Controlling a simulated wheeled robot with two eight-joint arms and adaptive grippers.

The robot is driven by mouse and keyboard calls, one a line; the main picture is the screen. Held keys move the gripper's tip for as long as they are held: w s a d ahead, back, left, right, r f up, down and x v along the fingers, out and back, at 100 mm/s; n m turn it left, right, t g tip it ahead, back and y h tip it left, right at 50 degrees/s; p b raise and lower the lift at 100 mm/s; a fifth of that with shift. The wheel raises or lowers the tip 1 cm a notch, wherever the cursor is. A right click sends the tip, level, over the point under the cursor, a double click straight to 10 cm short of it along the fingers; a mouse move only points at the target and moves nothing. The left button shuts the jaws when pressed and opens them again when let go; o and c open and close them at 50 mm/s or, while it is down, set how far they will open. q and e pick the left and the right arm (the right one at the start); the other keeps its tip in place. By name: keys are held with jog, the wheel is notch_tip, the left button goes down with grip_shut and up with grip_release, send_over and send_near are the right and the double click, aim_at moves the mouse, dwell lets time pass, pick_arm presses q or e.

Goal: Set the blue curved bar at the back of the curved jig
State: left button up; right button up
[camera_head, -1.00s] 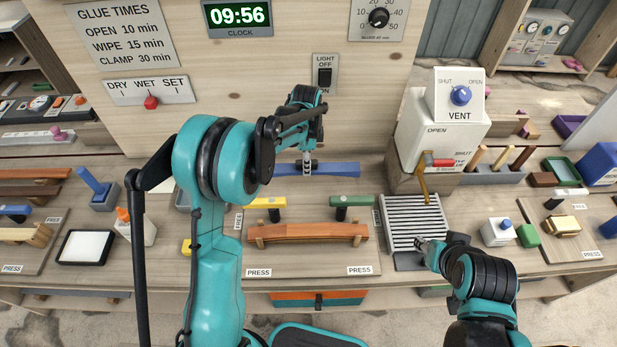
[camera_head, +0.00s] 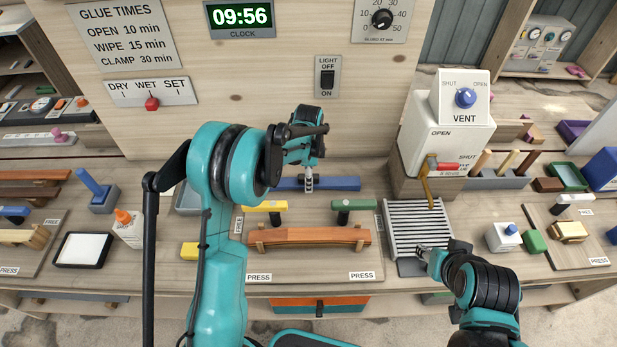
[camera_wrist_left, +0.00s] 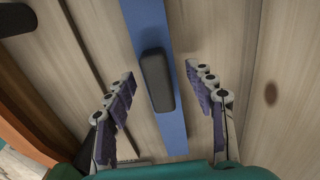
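The blue curved bar (camera_head: 338,184) lies crosswise behind the jig's two clamps, near the back panel. In the left wrist view the blue bar (camera_wrist_left: 173,128) has a dark grey block (camera_wrist_left: 157,80) on top. My left gripper (camera_head: 309,184) is above the bar's middle. Its fingers (camera_wrist_left: 168,92) are apart on either side of the block, with gaps showing. The jig carries an orange-brown curved strip (camera_head: 310,236) in front, with a yellow clamp (camera_head: 265,206) and a green clamp (camera_head: 352,205). My right gripper (camera_head: 425,252) is at the slatted rack's front; its fingers are too small to judge.
The slatted rack (camera_head: 418,225) is right of the jig. A white vent box (camera_head: 440,140) with a red-handled lever stands behind it. A glue bottle (camera_head: 127,228) and a white pad (camera_head: 82,249) are at left. The back panel rises close behind the bar.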

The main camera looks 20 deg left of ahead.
pick_arm(q)
jog(key=shift+r+p, duration=0.3)
jog(key=shift+r, duration=0.3)
notch_tip(320, 180, up, 11)
jog(key=p, duration=0.3)
jog(key=s+r+n+t, duration=0.3)
jog(key=s+r+n, duration=0.5)
jog(key=s, duration=0.4)
jog(key=s+n+t, duration=0.4)
jog(key=s+n, duration=0.2)
jog(key=s, duration=0.7)
jog(key=shift+s+a+f+n, duration=0.15)
jog(key=shift+a+f+n, duration=0.2)
jog(key=shift+n, duration=0.05)
